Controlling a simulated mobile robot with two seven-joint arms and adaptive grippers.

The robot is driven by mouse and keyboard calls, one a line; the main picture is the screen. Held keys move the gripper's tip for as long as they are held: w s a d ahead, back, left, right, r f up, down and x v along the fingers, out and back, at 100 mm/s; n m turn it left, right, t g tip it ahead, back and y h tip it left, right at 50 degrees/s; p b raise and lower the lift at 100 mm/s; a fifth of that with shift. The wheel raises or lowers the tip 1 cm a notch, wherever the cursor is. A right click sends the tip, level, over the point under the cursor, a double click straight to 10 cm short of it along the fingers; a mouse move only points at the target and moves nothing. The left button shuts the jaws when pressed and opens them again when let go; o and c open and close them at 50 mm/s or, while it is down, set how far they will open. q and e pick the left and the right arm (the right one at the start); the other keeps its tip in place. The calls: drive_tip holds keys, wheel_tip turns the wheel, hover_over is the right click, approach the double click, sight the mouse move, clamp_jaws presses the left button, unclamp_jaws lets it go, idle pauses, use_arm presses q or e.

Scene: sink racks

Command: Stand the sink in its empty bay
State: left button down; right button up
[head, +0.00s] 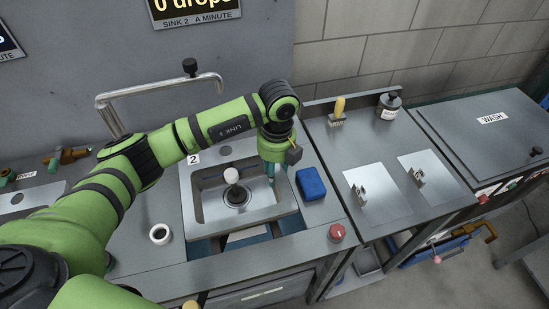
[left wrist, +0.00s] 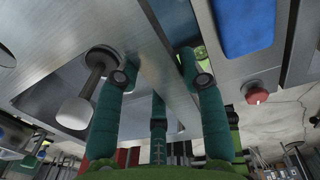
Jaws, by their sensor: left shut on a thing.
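The steel sink (head: 212,210) is at the middle of the counter in the head view, by the label 2. A dark drain with a white-knobbed plug (head: 231,175) is in its basin; the plug also shows in the left wrist view (left wrist: 75,112). My left gripper (head: 275,180) points down at the sink's right side and is shut on its wall. In the left wrist view its teal fingers (left wrist: 160,78) straddle a steel wall. A bay opening (head: 283,226) shows as a gap along the sink's front and right. Whether the sink touches the bay's edges is unclear. My right gripper is out of view.
A blue sponge (head: 311,183) lies close right of the gripper. A red knob (head: 337,232) and white ring (head: 160,234) are on the counter (head: 150,270). A bent metal pipe (head: 150,90) rises behind. Two plates with brackets (head: 378,197) lie right.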

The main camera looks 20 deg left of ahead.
use_arm(q)
drive_tip(key=shift+f, duration=0.25)
drive_tip(key=c, duration=0.8)
unclamp_jaws()
drive_tip(key=shift+f, duration=0.1)
drive_tip(key=shift+o, duration=0.2)
drive_tip(key=shift+r+b, duration=0.35)
drive_tip(key=shift+r, duration=0.2)
drive_tip(key=r+b, duration=0.1)
drive_tip(key=r, duration=0.4)
drive_tip(key=r+b, duration=0.2)
drive_tip(key=r, duration=0.2)
drive_tip(key=shift+w+d+r, duration=0.15)
drive_tip(key=shift+d+r, duration=0.05)
drive_tip(key=shift+r, duration=0.85)
